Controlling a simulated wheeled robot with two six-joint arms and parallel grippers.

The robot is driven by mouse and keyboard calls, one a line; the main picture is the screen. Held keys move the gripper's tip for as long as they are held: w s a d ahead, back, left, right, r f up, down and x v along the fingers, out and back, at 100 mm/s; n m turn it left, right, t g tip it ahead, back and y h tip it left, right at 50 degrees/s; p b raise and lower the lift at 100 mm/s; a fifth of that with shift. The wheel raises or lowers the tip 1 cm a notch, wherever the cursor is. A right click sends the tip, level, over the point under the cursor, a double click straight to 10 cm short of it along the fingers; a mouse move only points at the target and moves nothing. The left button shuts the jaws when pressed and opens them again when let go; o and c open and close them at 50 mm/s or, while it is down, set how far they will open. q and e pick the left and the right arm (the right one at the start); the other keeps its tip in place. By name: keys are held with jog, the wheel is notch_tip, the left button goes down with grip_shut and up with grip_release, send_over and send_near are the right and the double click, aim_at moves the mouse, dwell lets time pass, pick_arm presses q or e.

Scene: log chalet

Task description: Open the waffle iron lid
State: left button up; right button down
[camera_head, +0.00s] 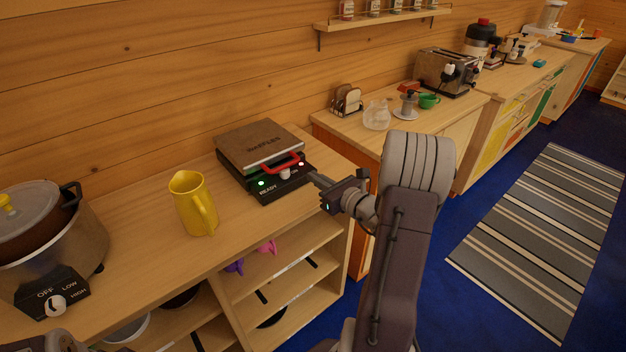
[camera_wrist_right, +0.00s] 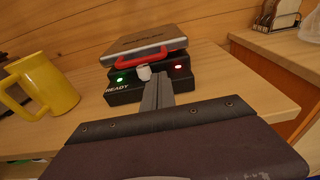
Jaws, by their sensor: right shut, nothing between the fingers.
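The waffle iron (camera_head: 265,184) stands on the wooden counter with its brown-topped lid (camera_head: 260,144) down. Its red handle (camera_head: 281,163) is at the front of the lid, and a green and a reddish light glow on its front panel. In the right wrist view the handle (camera_wrist_right: 150,65) shows above the white knob (camera_wrist_right: 144,73). My right gripper (camera_head: 314,177) is shut and empty, its fingertips close to the iron's front right side. In the right wrist view its fingers (camera_wrist_right: 157,90) point at the front panel, below the handle. I cannot tell whether they touch it.
A yellow pitcher (camera_head: 193,205) stands left of the iron, and a slow cooker (camera_head: 50,240) farther left. Open shelves lie below the counter. A second counter (camera_head: 358,122) at right holds a glass jug (camera_head: 377,114) and a toaster (camera_head: 446,72).

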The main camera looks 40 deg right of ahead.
aim_at(301, 176)
pick_arm(q)
jog(key=shift+w+d+r, duration=0.15)
pick_arm(e)
jog(key=w, duration=0.2)
jog(key=w+f, duration=0.1)
jog(key=w, duration=0.4)
jog(key=shift+w+a+f, duration=0.15)
jog(key=shift+w+f, duration=0.05)
jog(key=shift+f, duration=0.05)
jog(key=shift+r, duration=0.1)
